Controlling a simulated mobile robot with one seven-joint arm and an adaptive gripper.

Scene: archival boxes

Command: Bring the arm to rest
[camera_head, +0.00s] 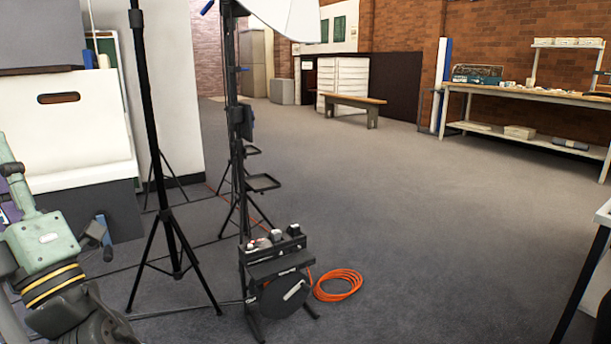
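Part of a jointed arm (43,240), grey-green with yellow and black bands, shows at the lower left edge; it looks like mine. Its upper link rises toward the left edge, and its lower dark part is cut off by the bottom edge. I cannot make out my gripper or any fingertips here. A large white box (85,135) with a dark oval hand slot stands close behind the arm at the upper left. I cannot tell whether anything touches it.
Black light stands (148,110) and a cable reel (284,292) stand just right of the arm. An orange cable coil (338,285) lies on the floor. A workbench (535,97) and a wooden bench (353,101) stand farther back. The middle floor (420,220) is clear.

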